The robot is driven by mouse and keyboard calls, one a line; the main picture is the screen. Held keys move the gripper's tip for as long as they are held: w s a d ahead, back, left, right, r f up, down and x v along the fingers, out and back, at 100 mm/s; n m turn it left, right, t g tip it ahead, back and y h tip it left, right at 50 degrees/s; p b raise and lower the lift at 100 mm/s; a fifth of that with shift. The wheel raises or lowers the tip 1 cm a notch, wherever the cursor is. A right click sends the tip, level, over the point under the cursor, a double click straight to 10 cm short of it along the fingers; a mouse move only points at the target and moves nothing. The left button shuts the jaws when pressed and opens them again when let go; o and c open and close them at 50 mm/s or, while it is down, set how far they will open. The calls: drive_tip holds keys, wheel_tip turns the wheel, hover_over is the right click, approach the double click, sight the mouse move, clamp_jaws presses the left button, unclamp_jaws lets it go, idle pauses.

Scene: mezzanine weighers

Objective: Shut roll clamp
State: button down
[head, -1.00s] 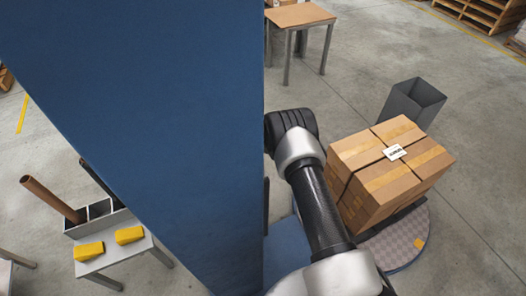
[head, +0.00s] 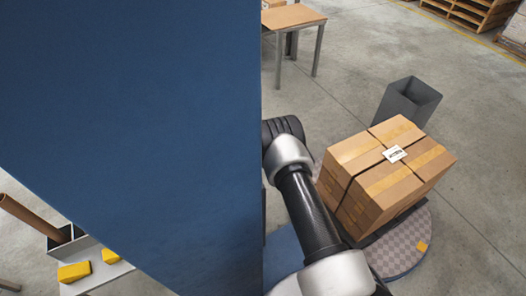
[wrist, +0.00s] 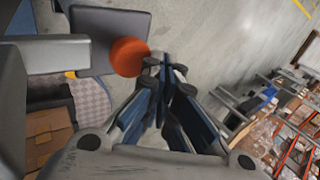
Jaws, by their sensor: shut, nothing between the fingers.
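An orange rounded knob (wrist: 129,57) shows in the wrist view, just left of my fingertips. It looks like the roll clamp's handle, but I cannot be sure. What it is fixed to is not clear, so I cannot tell how the clamp stands. My gripper (wrist: 165,68) is shut and empty, its dark fingertips together. The fingertips appear close beside the knob; whether they touch it is unclear. In the head view my gripper and the knob are not visible.
Strapped cartons (head: 388,170) stand on a round turntable (head: 412,250). A grey open bin (head: 408,102) is behind them. A wooden-topped table (head: 293,17) is at the back. A large blue surface (head: 140,110) blocks the left half; yellow blocks (head: 74,272) show below it.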

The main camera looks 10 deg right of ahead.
drive_tip(key=shift+r, duration=0.1)
idle(0.5)
drive_tip(key=v, duration=1.1)
drive_tip(key=shift+s+r, duration=0.25)
drive_tip(key=shift+s, duration=0.1)
